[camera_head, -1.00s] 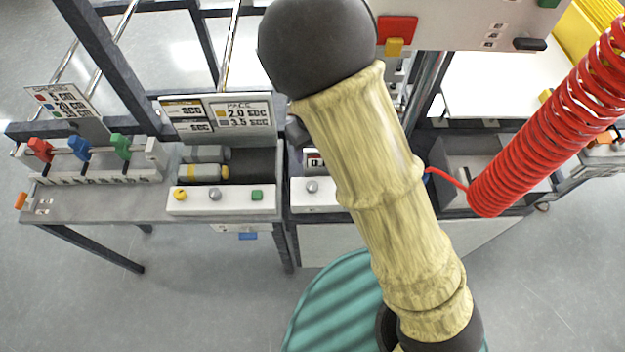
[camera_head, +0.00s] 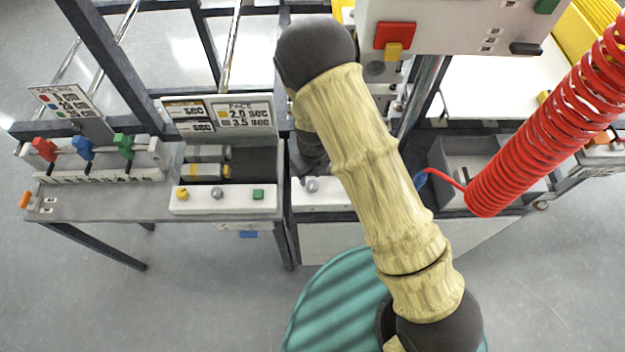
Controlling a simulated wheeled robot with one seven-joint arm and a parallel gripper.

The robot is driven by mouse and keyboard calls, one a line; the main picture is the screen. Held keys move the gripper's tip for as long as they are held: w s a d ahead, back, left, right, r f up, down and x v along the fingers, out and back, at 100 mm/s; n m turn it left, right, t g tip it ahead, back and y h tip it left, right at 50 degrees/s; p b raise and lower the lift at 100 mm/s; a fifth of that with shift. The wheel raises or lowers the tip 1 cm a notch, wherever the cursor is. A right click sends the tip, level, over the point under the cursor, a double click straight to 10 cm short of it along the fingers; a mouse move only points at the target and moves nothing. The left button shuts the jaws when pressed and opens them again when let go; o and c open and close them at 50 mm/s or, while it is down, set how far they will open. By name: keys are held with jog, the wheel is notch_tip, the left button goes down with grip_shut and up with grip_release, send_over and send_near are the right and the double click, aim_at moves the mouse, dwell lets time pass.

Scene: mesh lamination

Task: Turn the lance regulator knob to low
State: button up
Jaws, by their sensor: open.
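Which part is the lance regulator knob I cannot tell for sure. A grey round knob (camera_head: 312,186) sits on a white panel (camera_head: 335,197) at the centre bench. Another grey knob (camera_head: 217,193) sits on the left white panel (camera_head: 190,207), between a yellow knob (camera_head: 182,194) and a green button (camera_head: 258,194). My gripper (camera_head: 307,177) is a dark shape, mostly hidden behind my yellow-sleeved arm. It is open, just above the centre grey knob in the picture; whether they touch I cannot tell.
A red coiled hose (camera_head: 535,125) hangs at the right with a blue-tipped end (camera_head: 420,180). Red, blue and green levers (camera_head: 85,148) stand at the left. A pace sign (camera_head: 243,115) stands behind.

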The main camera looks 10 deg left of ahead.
aim_at(313, 184)
jog(key=shift+f+p, duration=0.55)
jog(key=shift+f, duration=1.95)
jog(key=shift+c, duration=0.4)
jog(key=c, duration=0.9)
